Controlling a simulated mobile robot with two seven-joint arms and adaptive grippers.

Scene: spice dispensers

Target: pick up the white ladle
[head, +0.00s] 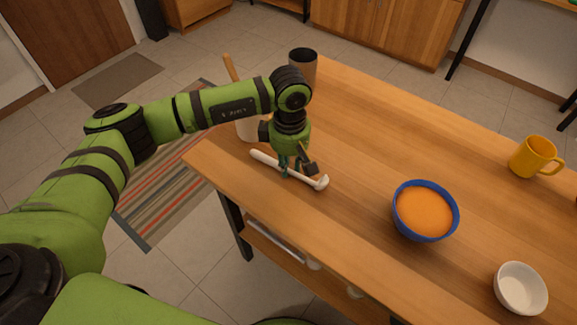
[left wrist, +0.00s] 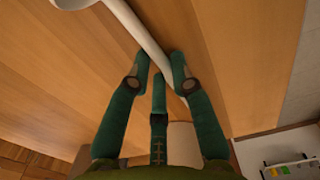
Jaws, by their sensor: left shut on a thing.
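The white ladle (head: 262,158) lies near the front left edge of the wooden table in the head view, its small cup end to the right. My left gripper (head: 291,170) points down over the middle of it and is shut on its handle. In the left wrist view, the green fingers (left wrist: 160,66) close around the ladle's handle (left wrist: 142,35); its cup is partly cut off at the top. I cannot tell whether the ladle is lifted off the table. My right gripper is not in view.
A blue bowl of orange soup (head: 425,211), a small white bowl (head: 520,289) and a yellow mug (head: 534,157) stand to the right. A dark metal cup (head: 303,66) and a pale container (head: 249,129) stand behind my arm. The table (head: 370,130) is clear between.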

